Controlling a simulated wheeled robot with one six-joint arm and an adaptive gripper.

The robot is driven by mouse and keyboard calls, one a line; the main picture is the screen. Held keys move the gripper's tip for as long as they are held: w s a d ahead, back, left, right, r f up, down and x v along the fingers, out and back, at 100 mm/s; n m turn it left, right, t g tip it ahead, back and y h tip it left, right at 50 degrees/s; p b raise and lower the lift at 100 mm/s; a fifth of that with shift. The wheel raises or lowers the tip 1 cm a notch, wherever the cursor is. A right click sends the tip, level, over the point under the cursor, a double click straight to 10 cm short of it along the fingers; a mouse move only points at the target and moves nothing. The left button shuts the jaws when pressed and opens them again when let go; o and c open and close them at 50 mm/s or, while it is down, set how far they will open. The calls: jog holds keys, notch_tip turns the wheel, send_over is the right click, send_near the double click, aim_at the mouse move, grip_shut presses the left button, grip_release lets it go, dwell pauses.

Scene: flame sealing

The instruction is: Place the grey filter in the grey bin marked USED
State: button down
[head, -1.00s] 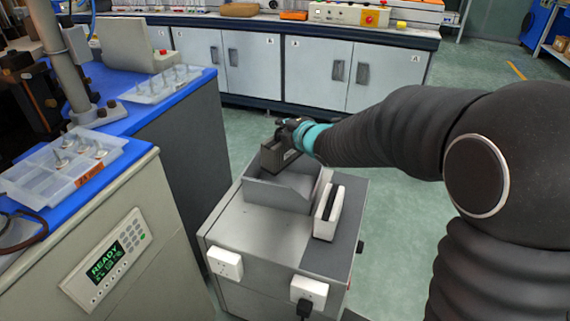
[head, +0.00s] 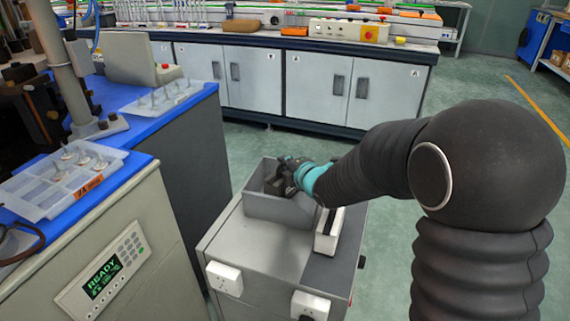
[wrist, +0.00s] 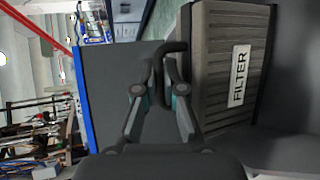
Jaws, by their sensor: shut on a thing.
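The grey filter (wrist: 212,75), a ribbed block with a white FILTER label, fills the right of the wrist view. My gripper (wrist: 168,66) is shut on a dark part at its edge, seemingly a handle. In the head view, the dark filter (head: 277,183) is at the mouth of an open grey bin (head: 278,210), partly within its walls, with my gripper (head: 290,168) at its upper right. I cannot tell whether the filter touches the bin floor. No USED mark is readable on the bin.
The bin stands on a grey cabinet (head: 250,245), with a white slotted holder (head: 328,232) close to its right. A blue-topped bench with a clear tray (head: 50,183) of parts is to the left. A long white cupboard bench stands behind.

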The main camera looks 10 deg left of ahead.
jog(key=shift+f+b, duration=0.6)
jog(key=shift+b, duration=0.2)
jog(key=c, duration=1.3)
grip_release()
jog(key=shift+r, duration=0.1)
jog(key=r+p, duration=0.1)
jog(key=p, duration=0.1)
jog(key=shift+r+p, duration=0.35)
jog(key=shift+r, duration=0.05)
jog(key=v, duration=0.4)
jog(key=b+v, duration=0.1)
jog(key=v, duration=0.6)
jog(key=shift+s+d+f, duration=0.25)
jog(key=shift+s+d, duration=0.05)
jog(key=shift+s, duration=0.1)
